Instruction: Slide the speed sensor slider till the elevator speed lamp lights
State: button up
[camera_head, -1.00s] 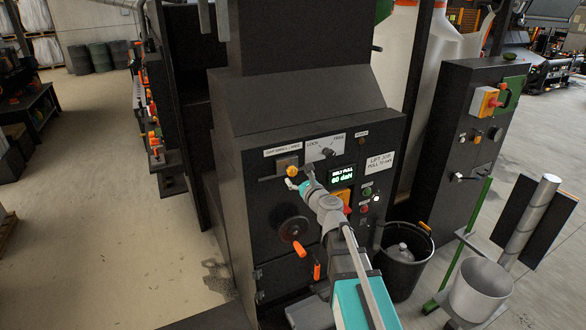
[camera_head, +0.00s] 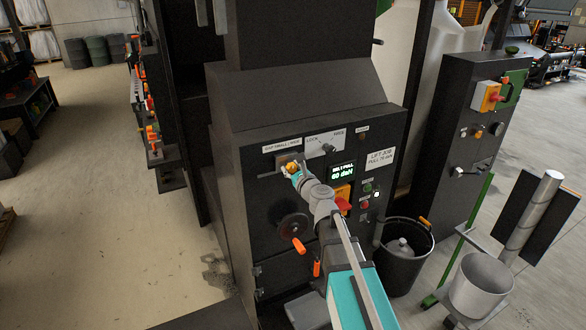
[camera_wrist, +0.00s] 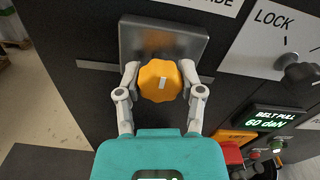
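The slider has an orange lobed knob (camera_wrist: 160,80) on a square metal plate (camera_wrist: 165,42) over a dark horizontal slot; the knob also shows in the head view (camera_head: 292,168). My gripper (camera_wrist: 160,74) is open around the knob, one finger on each side. The gaps are very small, and I cannot tell whether the fingers touch it. In the head view my gripper (camera_head: 295,174) is at the panel's upper left.
The "LOCK/FREE" knob (camera_head: 328,148) is right of the slider. The "BELT PULL" display (camera_head: 342,173) reads 60 daN. A red button (camera_head: 343,204) and an orange-handled handwheel (camera_head: 293,227) are lower. A black bucket (camera_head: 427,238) stands right of the cabinet.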

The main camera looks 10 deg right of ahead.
grip_shut()
jog(key=shift+d, duration=0.25)
jog(key=o, duration=0.6)
grip_release()
jog(key=shift+o, duration=0.2)
jog(key=shift+s, duration=0.15)
jog(key=v, duration=0.7)
